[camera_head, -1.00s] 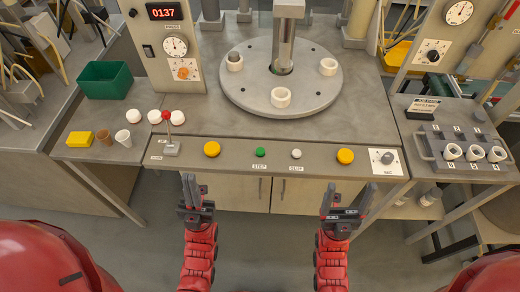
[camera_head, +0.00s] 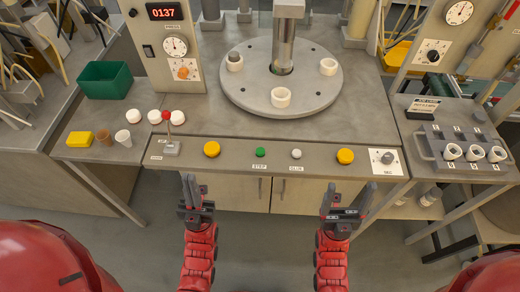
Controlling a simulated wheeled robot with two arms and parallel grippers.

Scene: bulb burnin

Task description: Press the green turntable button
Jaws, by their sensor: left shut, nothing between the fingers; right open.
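The green button (camera_head: 261,152) sits on the front panel of the bench, above a label that reads STEP. The grey round turntable (camera_head: 250,98) lies behind it and carries several white ring-shaped holders, one with a dark thing in it. My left gripper (camera_head: 190,179) is shut and empty, in front of the bench edge, left of and nearer than the green button. My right gripper (camera_head: 349,187) is open and empty, in front of the bench edge, to the right of the green button. Neither gripper touches the panel.
Yellow buttons (camera_head: 212,149) and (camera_head: 345,156) flank the green one, and a white button (camera_head: 296,154) is close on its right. A red-knobbed lever (camera_head: 168,117) stands at the left. A dial (camera_head: 387,157) is at the right. A green bin (camera_head: 105,80) stands back left.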

